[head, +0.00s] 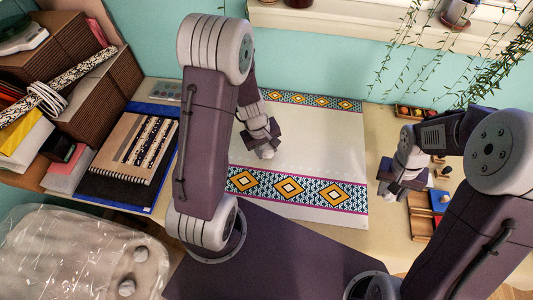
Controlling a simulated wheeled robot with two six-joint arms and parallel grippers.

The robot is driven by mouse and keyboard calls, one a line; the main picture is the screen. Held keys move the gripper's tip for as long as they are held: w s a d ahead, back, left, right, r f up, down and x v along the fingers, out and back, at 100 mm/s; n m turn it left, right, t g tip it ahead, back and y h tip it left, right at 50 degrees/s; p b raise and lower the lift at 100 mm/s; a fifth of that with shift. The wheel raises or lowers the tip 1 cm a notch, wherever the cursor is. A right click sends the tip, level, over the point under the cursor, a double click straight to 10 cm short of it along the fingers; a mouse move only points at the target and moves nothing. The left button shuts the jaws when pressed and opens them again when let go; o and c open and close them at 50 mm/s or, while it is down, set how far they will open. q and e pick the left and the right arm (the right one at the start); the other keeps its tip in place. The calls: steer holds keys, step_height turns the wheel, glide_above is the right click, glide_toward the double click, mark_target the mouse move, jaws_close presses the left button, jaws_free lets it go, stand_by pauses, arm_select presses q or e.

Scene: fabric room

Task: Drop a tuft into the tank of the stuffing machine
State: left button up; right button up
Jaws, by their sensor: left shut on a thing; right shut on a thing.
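My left gripper (262,140) is over the white cloth with patterned borders (300,150). It is shut on a small pale grey lump, perhaps a tuft (266,152). My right gripper (400,182) is to the right of the cloth, near the wooden trays. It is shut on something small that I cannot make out.
A spiral notebook (135,148) and a blue folder (158,110) lie left of the cloth. Wooden boxes (110,80) stand at the upper left. Wooden trays (421,203) with small coloured items are at the right. A hanging plant (500,60) trails from the windowsill.

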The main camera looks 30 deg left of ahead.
arm_select(q)
steer(key=shift+f, duration=0.7)
arm_select(e)
steer(key=shift+f, duration=0.5)
steer(key=shift+w+r, duration=0.1)
arm_select(q)
steer(key=shift+r, duration=0.1)
steer(key=o, duration=0.7)
